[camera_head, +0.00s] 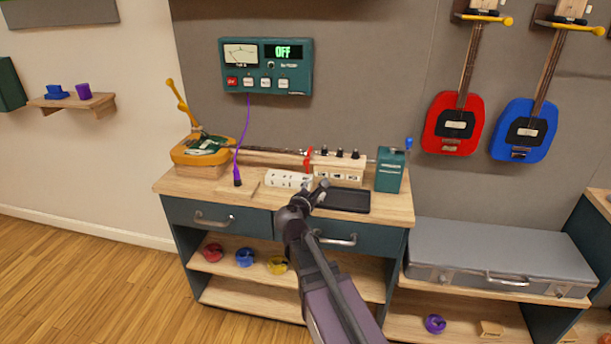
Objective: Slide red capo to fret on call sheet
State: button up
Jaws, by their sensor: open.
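A small red capo (308,157) stands upright on the long thin neck (268,155) of a stringed instrument, just left of a cream box with black knobs. The instrument's yellow and green body (202,149) rests at the left end of the workbench. My gripper (322,187) is open and empty near the bench front, in front of the cream box and apart from the capo. Part of the neck is hidden behind the box.
The cream knob box (338,168) and a green box with a blue knob (390,170) stand on the right of the bench (226,190). A black tray (346,200) lies in front. A purple cable (240,140) hangs from the wall meter (266,66) to the bench.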

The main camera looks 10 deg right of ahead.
aim_at(306, 164)
jog(key=w+a+n+t, duration=0.1)
jog(key=n, duration=0.1)
jog(key=w+a+n+t+y+b, duration=0.1)
jog(key=a+n, duration=0.1)
jog(key=a+n+t+b, duration=0.1)
jog(key=a+n, duration=0.1)
jog(key=shift+w+n+y, duration=0.4)
jog(key=shift+w, duration=0.1)
jog(key=x, duration=1.3)
jog(key=shift+w+d, duration=0.25)
jog(key=shift+d, duration=0.05)
grip_shut()
